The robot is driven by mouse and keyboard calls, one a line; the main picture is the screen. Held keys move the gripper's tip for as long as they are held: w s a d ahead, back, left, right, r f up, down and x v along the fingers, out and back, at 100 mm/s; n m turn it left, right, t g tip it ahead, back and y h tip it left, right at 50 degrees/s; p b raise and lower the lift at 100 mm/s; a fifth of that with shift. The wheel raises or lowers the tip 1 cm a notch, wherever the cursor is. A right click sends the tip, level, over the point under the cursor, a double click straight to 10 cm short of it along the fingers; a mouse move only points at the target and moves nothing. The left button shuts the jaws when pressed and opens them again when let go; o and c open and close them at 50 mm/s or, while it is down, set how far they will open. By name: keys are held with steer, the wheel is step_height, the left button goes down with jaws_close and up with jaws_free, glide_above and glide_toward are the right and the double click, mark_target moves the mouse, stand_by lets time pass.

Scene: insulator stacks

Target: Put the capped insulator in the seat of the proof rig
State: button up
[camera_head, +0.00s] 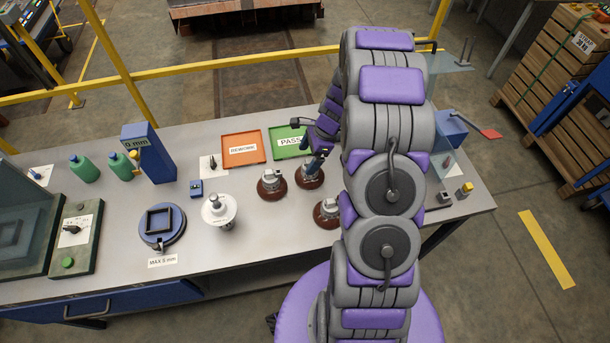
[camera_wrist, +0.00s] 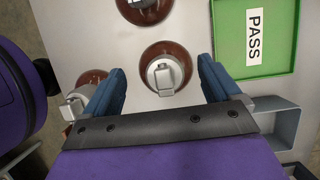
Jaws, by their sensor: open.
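Three brown insulators with grey metal caps stand upright on the bench: one at left (camera_head: 272,184), one under my gripper (camera_head: 308,176), one nearer (camera_head: 327,213). I cannot tell which one the task names. My gripper (camera_wrist: 160,66) is open and empty. In the wrist view its blue fingers lie either side of the middle insulator (camera_wrist: 163,76), apart from it; the others show at the top (camera_wrist: 145,10) and left (camera_wrist: 86,82). A blue round fixture with a square recess (camera_head: 161,225) is at left. Which fixture is the proof rig is unclear.
A white insulator (camera_head: 219,213) stands mid-bench. An orange tray (camera_head: 242,158) and a green PASS tray (camera_head: 285,150) lie behind. A blue gauge (camera_head: 149,154) and green bottles (camera_head: 84,169) stand at left.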

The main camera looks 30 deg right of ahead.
mark_target(310, 160)
steer(key=shift+d+f, duration=0.95)
steer(key=shift+d, duration=0.1)
step_height(310, 160, down, 2)
steer(key=shift+f+b, duration=0.2)
steer(key=shift+b, duration=0.5)
steer(key=a, duration=0.1)
steer(key=a+f, duration=0.1)
steer(key=a, duration=0.1)
steer(key=shift+w, duration=0.15)
steer(key=shift+a, duration=0.2)
steer(key=shift+c, duration=0.5)
steer(key=shift+d, duration=1.25)
steer(key=c, duration=0.6)
steer(key=shift+f, duration=0.1)
steer(key=shift+c, duration=0.9)
steer(key=shift+a, duration=0.7)
steer(key=shift+c, duration=1.4)
steer(key=shift+a, duration=0.35)
steer(key=c, duration=0.3)
steer(key=shift+d, duration=0.3)
jaws_close()
steer(key=shift+d, duration=0.6)
steer(key=shift+a, duration=0.1)
